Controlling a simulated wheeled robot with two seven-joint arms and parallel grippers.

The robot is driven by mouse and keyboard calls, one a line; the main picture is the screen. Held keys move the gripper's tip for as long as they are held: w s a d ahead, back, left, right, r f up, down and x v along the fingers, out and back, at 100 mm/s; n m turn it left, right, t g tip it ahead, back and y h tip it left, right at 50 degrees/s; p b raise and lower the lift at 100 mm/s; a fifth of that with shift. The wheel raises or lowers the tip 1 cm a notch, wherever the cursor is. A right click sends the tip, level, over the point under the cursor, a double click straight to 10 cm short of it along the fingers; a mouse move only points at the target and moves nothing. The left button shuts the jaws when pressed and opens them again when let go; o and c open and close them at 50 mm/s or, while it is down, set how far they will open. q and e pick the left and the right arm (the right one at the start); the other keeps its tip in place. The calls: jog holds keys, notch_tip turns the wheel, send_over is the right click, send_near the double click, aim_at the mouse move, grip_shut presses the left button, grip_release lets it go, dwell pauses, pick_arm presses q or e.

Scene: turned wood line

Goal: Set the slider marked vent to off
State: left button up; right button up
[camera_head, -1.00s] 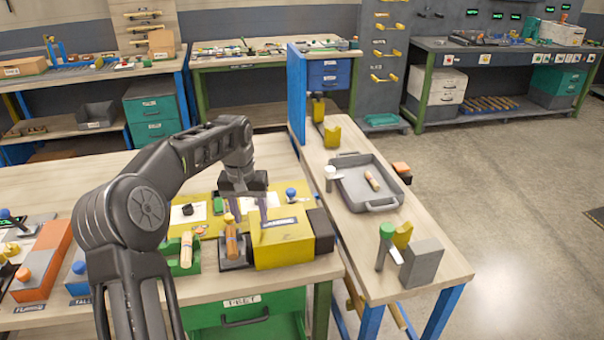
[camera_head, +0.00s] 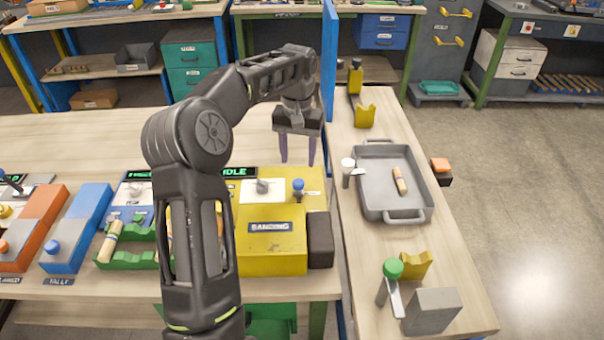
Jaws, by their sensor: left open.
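I cannot make out a slider marked vent; no such label is legible, and my left arm hides part of the control area. The yellow station labelled sanding (camera_head: 271,239) stands on the left bench. White plates behind its block carry a grey knob (camera_head: 263,187) and a blue-topped control (camera_head: 298,186). My left gripper (camera_head: 298,161) is open and empty, with its two purple fingers pointing down. In the picture it is just above the blue-topped control, near the bench's right edge. My right gripper is not in view.
A dark display reading idle (camera_head: 238,171) stands behind the yellow station. A blue upright panel (camera_head: 329,65) rises close right of my left gripper. On the right bench are a grey tray (camera_head: 374,180), a green-topped control (camera_head: 393,268) and a grey block (camera_head: 432,311).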

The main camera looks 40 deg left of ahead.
aim_at(298, 181)
pick_arm(q)
jog(key=shift+f+p, duration=0.75)
jog(key=shift+f, duration=3.2)
grip_shut()
